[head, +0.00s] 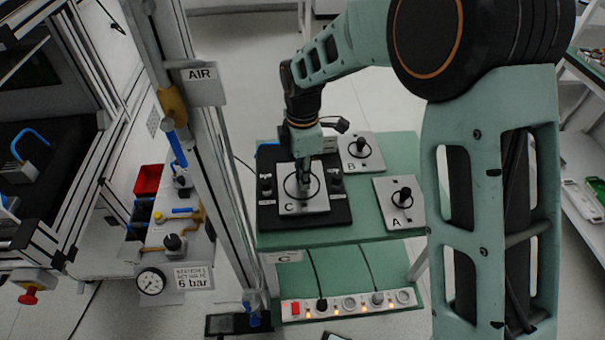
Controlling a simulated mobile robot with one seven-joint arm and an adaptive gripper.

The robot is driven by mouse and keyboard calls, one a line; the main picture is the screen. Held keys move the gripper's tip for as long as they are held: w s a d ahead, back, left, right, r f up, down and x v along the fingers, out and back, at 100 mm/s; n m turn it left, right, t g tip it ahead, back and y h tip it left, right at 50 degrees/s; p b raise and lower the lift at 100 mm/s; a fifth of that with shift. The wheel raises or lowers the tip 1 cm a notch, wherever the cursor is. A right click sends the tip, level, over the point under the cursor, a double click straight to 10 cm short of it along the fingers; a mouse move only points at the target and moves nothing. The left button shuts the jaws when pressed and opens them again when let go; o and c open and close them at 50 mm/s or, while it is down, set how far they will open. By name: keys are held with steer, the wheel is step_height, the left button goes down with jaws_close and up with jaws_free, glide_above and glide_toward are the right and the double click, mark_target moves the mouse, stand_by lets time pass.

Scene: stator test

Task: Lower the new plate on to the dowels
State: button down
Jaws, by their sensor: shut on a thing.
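The grey plate marked C (314,206) is in the middle of the head view, over a black base (342,215) on the green table. It looks level and has a dark ring on its face. My gripper (303,184) points down at the plate's middle and is shut on it, most likely by a central handle that the fingers hide. I cannot tell whether the plate touches the base or hangs just above it. I cannot make out the dowels. Dark knobs stand on the base at the plate's left and right.
Plate A (391,187) lies right of the base and plate B (350,158) behind it, each with a black knob. A metal post with an AIR sign (201,84) stands left of the table. A socket strip (347,304) is below the front edge.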

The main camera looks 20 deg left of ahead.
steer(key=shift+f, duration=0.25)
steer(key=c, duration=1.8)
jaws_free()
steer(key=shift+o, duration=0.4)
step_height(320, 180, up, 12)
